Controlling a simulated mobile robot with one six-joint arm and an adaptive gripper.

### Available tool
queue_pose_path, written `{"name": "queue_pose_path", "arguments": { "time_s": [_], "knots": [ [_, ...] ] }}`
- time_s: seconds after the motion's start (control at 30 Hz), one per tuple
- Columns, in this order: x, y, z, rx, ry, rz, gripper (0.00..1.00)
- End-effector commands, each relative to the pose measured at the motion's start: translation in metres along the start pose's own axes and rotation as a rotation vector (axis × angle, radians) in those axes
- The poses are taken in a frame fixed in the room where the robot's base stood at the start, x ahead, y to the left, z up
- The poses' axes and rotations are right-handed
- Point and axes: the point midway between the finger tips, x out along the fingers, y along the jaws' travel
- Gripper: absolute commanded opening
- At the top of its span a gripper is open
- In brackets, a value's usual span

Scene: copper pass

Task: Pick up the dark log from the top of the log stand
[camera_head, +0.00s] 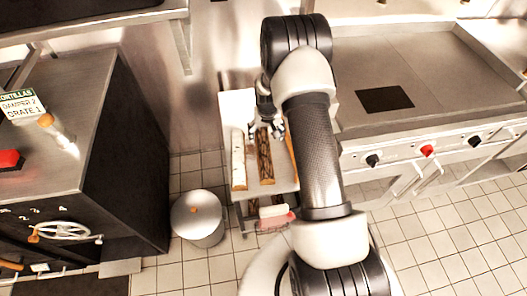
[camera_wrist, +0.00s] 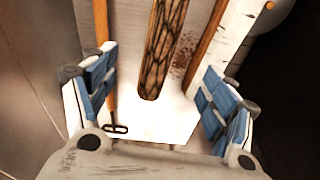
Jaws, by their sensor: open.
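The dark log (camera_head: 265,158), with a rough black-and-brown bark pattern, lies lengthwise on the pale top of the log stand (camera_head: 283,182). In the wrist view the dark log (camera_wrist: 163,45) runs from the top edge to a rounded near end at mid-picture. My gripper (camera_head: 268,128) is over the stand at the dark log's far part. In the wrist view my gripper (camera_wrist: 158,85) is open, with one blue-padded finger on each side of the log's line. Nothing is held. I cannot tell the height gap between fingers and log.
A white birch log (camera_head: 239,160) lies left of the dark log, and the right finger is close to it in the wrist view (camera_wrist: 238,40). A thin orange-brown piece (camera_wrist: 103,25) lies on the other side. A lidded bin (camera_head: 198,217) and a griddle (camera_head: 420,80) flank the stand.

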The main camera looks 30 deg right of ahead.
Motion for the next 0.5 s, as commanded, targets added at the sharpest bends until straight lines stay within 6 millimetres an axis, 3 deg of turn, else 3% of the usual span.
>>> {"name": "queue_pose_path", "arguments": {
  "time_s": [0.03, 0.3, 0.5],
  "knots": [
    [0.015, 0.000, 0.002, 0.000, -0.003, 0.000, 0.78],
    [0.075, 0.000, 0.002, -0.001, -0.004, 0.000, 0.78],
    [0.103, -0.001, 0.001, -0.001, -0.002, 0.000, 0.78]
  ]
}}
